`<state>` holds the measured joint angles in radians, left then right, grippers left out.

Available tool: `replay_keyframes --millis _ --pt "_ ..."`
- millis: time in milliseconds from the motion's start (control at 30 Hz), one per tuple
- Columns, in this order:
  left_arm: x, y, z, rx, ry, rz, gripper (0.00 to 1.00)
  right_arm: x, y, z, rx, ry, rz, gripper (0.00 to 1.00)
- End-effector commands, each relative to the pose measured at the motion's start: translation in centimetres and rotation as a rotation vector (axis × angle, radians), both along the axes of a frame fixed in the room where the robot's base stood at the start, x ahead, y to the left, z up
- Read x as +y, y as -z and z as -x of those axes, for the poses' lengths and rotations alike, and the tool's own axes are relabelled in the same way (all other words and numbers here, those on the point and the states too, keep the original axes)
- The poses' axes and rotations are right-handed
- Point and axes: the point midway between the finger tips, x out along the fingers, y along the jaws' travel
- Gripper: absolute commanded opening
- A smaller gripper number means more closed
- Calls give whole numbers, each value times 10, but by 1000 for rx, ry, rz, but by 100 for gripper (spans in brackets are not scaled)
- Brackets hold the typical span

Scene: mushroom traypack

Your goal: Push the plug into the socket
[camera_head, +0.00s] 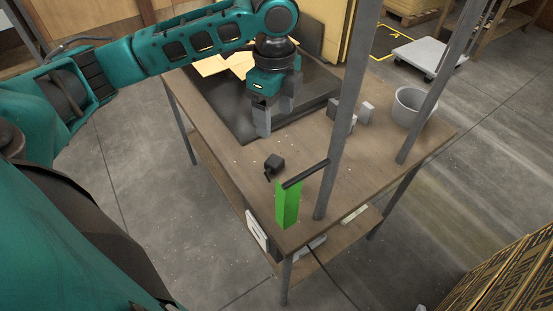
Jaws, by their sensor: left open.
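A small black block (274,162) that looks like the plug lies on the wooden table near its left edge, with a short dark piece at its lower left. A bright green upright block (288,204) stands at the near corner of the table. A white panel (257,230) is on the table's side below the edge; I cannot tell whether it or the green block is the socket. My left gripper (275,114) points down over the dark mat, open and empty, behind the black block and apart from it. My right gripper is not in view.
Grey blocks (366,112) and a grey bucket (410,107) stand at the right. The dark mat (220,105) covers the far left. Bare wood lies between.

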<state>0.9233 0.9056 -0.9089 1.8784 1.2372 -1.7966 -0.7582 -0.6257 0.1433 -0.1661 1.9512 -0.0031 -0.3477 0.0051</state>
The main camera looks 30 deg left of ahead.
Motion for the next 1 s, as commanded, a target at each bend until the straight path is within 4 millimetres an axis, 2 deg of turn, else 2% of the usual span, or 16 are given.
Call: replay_keyframes --millis 167,333,500,633,900,1000 --pt "0 14 0 2 -2 0 72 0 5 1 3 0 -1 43" --pt "1 47 1 3 -3 -1 72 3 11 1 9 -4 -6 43" --pt "1 71 0 1 -2 0 72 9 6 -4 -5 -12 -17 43" --pt "1 78 0 0 -1 1 72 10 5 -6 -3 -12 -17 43" --pt "1 78 0 -1 -1 0 72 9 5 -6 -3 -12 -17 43" --pt "3 85 1 1 -2 -1 72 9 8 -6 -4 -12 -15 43"
